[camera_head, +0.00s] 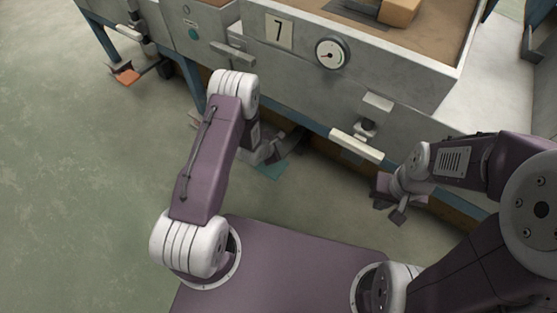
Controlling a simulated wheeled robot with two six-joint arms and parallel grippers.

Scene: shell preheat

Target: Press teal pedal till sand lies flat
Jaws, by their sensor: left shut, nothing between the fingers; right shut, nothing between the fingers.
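The teal pedal (271,170) shows low under the front of the grey machine, partly covered by my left gripper. My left gripper (290,143) is shut and empty, right at the pedal; I cannot tell whether it touches it. The sand (437,42) is the brown surface in the machine's top, cut off by the upper picture edge; whether it lies flat is not clear from here. A tan block (399,11) rests on it. My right gripper (390,204) is shut and empty, in front of the machine at the right, away from the pedal.
An orange pedal (125,74) sits at the machine's left end. The green floor (80,190) at left is clear.

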